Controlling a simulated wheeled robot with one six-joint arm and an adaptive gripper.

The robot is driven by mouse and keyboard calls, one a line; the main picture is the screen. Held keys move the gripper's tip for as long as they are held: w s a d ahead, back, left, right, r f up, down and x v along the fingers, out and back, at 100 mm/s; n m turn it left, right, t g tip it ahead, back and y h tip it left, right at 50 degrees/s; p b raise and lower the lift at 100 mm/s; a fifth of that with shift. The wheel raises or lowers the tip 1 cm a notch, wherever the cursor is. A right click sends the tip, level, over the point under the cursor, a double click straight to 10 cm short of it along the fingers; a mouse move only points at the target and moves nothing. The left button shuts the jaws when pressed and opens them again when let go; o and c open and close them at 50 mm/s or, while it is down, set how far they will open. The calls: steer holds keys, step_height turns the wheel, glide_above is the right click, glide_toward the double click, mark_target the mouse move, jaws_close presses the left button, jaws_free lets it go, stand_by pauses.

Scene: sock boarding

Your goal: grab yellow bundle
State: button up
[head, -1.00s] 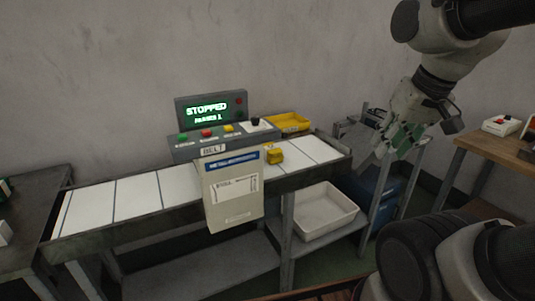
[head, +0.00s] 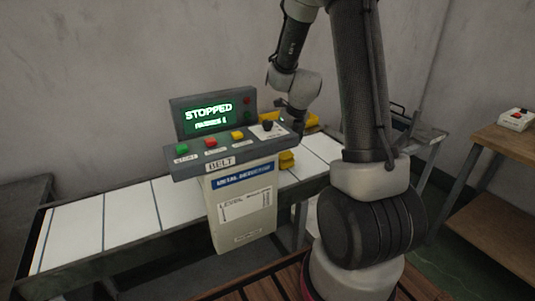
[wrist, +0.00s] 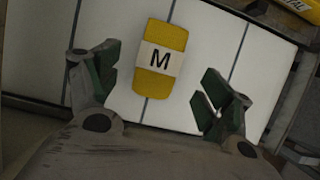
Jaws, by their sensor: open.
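The yellow bundle (wrist: 164,58) has a white band marked "M" and lies on the white belt (wrist: 212,45) in the wrist view. In the head view only part of the bundle (head: 287,160) shows beside the control panel. My gripper (wrist: 160,88) is open, one green-padded finger on each side and a little short of the bundle, which lies between and beyond the fingertips. The bundle is not held. In the head view my gripper is hidden behind the panel and my arm.
The control panel (head: 220,152) reads "STOPPED" and stands at the near side of the belt. A yellow tray (wrist: 291,8) is at the upper right in the wrist view. A wooden table (head: 503,150) stands at the right.

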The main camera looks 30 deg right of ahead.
mark_target(281, 154)
steer(key=x, duration=0.7)
steer(key=shift+f, duration=0.45)
steer(key=shift+f, duration=0.2)
steer(key=c, duration=1.3)
steer(key=shift+o, duration=0.2)
steer(key=shift+r, duration=0.1)
